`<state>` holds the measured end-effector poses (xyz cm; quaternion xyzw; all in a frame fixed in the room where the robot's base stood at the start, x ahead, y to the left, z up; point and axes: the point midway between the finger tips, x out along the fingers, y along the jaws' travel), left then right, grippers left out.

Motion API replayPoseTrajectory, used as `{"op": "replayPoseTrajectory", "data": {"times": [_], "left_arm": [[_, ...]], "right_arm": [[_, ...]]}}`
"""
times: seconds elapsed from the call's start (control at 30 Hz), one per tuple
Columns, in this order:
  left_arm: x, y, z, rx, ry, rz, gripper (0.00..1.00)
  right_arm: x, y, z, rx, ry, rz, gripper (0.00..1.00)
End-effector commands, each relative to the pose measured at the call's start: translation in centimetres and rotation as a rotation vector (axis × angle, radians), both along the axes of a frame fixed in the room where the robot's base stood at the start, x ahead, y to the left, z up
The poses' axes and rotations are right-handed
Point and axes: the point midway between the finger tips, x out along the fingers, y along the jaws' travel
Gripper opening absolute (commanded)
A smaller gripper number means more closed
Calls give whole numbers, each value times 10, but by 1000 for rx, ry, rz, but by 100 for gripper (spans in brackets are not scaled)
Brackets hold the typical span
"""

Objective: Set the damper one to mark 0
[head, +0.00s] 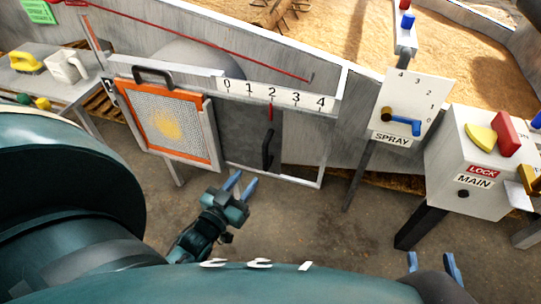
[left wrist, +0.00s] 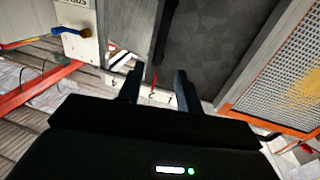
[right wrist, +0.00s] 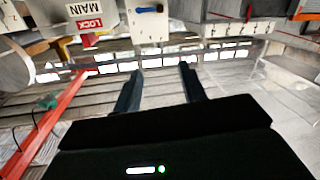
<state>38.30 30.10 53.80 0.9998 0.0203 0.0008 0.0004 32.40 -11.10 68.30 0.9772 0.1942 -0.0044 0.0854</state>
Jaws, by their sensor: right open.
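The damper is a dark grey sliding plate (head: 239,135) in a frame, with an upright black handle (head: 268,150). Its red pointer (head: 270,112) stands at about 2 on the white scale (head: 283,97), marked 0 to 4. My left gripper (head: 241,183) is open and empty, below and in front of the plate, apart from the handle. In the left wrist view the handle (left wrist: 165,30) and the red pointer (left wrist: 153,84) show beyond the spread fingers. My right gripper (head: 433,262) is open and empty at the lower right, far from the damper.
An orange-framed mesh screen (head: 211,135) with a black handle is left of the plate. The SPRAY panel (head: 416,105) with a blue lever stands to the right. The MAIN/LOCK box (head: 465,160) is further right. A bench (head: 40,92) with a mug is far left.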

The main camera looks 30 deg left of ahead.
Motion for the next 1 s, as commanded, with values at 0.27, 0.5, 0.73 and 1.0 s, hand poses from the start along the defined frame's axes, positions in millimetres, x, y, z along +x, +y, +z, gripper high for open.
{"op": "replayPoseTrajectory", "data": {"times": [0.27,0.5,0.73,1.0], "left_arm": [[61,2,-1,2,-4,-1,35],[99,3,-1,1,0,-1,35],[112,4,0,1,1,-1,35],[112,4,0,1,1,-1,33]], "right_arm": [[-1,6,-3,8,-103,29,41],[-4,11,-2,20,-169,53,41],[-4,12,0,27,-183,59,41],[-4,12,1,27,-184,60,41]]}}
